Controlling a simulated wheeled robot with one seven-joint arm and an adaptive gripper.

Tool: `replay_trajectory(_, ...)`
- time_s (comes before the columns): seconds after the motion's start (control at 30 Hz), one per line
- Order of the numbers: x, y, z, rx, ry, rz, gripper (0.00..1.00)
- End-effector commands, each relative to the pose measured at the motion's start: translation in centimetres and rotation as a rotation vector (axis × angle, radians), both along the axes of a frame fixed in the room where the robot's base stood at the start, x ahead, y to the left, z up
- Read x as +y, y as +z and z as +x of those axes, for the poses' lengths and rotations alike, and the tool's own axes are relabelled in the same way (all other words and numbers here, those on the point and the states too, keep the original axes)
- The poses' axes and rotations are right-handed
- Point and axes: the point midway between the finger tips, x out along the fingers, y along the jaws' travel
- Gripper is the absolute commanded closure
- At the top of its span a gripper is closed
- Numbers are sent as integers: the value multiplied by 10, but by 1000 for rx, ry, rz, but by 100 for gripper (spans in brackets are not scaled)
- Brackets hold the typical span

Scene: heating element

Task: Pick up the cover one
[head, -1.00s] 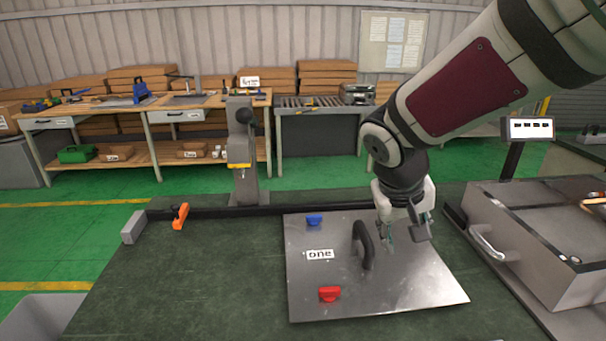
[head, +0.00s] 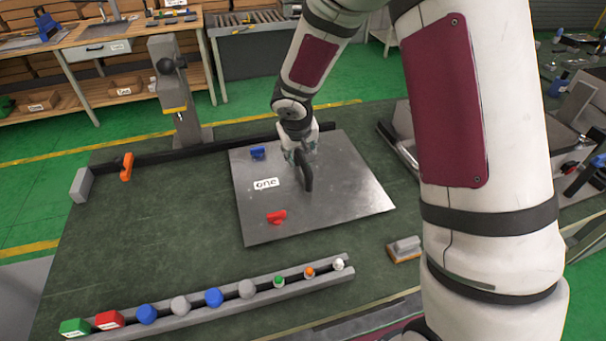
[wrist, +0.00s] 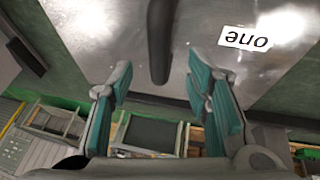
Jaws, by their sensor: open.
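The cover one is a flat grey metal plate (head: 335,195) lying on the dark green table, with a white label reading "one" (head: 266,184). A black upright handle (head: 306,172) stands near its middle. A blue knob (head: 258,152) and a red knob (head: 276,217) sit on its left part. My gripper (head: 298,157) is over the plate's far part, just behind the handle. In the wrist view my gripper (wrist: 160,85) is open and empty, its teal-padded fingers spread. The dark handle (wrist: 161,40) shows ahead, between the finger lines. Whether a finger touches the plate is unclear.
A rail with several coloured knobs (head: 230,300) lies along the front. A grey stand (head: 178,95) is at the back left. An orange clamp (head: 127,167) is on the back bar. A brush-like block (head: 404,248) lies right of the plate. The left table area is clear.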

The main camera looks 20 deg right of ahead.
Motion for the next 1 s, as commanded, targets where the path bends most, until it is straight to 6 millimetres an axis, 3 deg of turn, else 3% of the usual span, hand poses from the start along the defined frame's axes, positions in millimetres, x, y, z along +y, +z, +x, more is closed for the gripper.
replay_trajectory(0.27, -4, -17, 6, 2, 1, 0, 55)
replay_trajectory(0.6, -11, -54, 22, 1, 1, 0, 55)
replay_trajectory(0.9, -12, -58, 24, -1, 1, 0, 55)
replay_trajectory(1.0, -12, -58, 24, -1, 1, 0, 76)
